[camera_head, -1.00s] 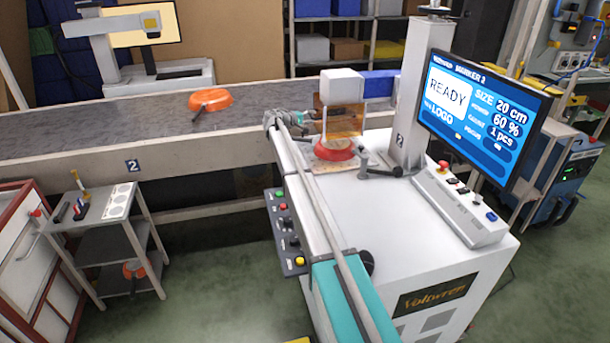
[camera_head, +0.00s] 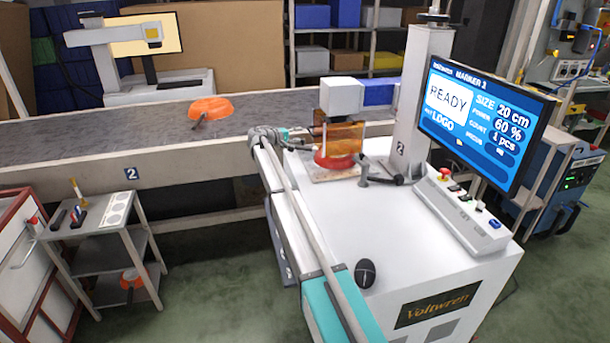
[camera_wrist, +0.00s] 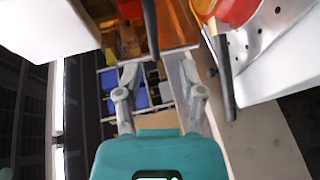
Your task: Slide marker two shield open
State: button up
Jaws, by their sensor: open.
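Marker two (camera_head: 430,250) is the white machine with a screen (camera_head: 480,122) reading MARKER 2 and READY. My gripper (camera_head: 302,136) is open and empty just left of the shield. In the wrist view, my fingers (camera_wrist: 162,88) are spread apart. The amber shield (camera_wrist: 178,22) shows beyond them at the top, with a dark upright bar (camera_wrist: 150,25) beside it. I cannot tell whether the fingers touch it.
A conveyor (camera_head: 60,130) runs behind, carrying an orange pan (camera_head: 211,108). A clamp lever (camera_head: 380,178) and a button console (camera_head: 455,207) sit on the machine top. A small trolley (camera_head: 100,235) stands at the left. The floor between is clear.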

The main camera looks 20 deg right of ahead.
jog(key=s+p+v, duration=0.1)
jog(key=v, duration=0.6)
jog(key=s+d+f+m+g+y+p, duration=0.1)
jog(key=s+f+y+p, duration=0.1)
jog(key=s, duration=0.8)
jog(key=s+d+f+m+g+y+p, duration=0.1)
jog(key=s+d+f+g+y+p, duration=0.1)
jog(key=s, duration=0.9)
jog(key=shift+s+f+y+p, duration=0.2)
jog(key=shift+s+y+p, duration=0.15)
jog(key=shift+y, duration=0.45)
jog(key=shift+d, duration=0.1)
jog(key=s+a+f+g+y, duration=0.1)
jog(key=s+a+f+y, duration=0.1)
jog(key=s, duration=0.9)
jog(key=s+a+f+m+g+y, duration=0.1)
jog(key=s+y, duration=0.3)
jog(key=s, duration=0.6)
jog(key=s+a+f+g+y, duration=0.1)
jog(key=s+a+f+y, duration=0.2)
jog(key=s, duration=0.8)
jog(key=shift+s+a+m, duration=0.3)
jog(key=shift+s+a, duration=0.05)
jog(key=shift+a, duration=0.2)
